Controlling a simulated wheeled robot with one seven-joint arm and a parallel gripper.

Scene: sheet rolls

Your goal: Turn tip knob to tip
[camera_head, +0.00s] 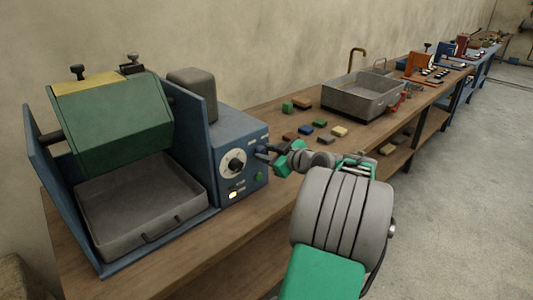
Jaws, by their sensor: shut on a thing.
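A blue machine (222,128) stands on the workbench, with a control panel on its right end. A large round dial (235,162) with a dark centre is on the panel and is clear of my gripper. My gripper (265,152) is at the upper right of the panel, its dark fingers shut on the tip knob there. The fingers hide most of that knob, so its angle cannot be read. A green faceted drum (117,123) sits between the blue side plates, above a grey tray (145,207) with a front handle.
A green button (258,177) and a lit switch (233,195) sit low on the panel. Several coloured blocks (321,123) lie on the wooden bench (245,215) behind my gripper. A grey sink basin (364,98) stands beyond them. The floor at right is clear.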

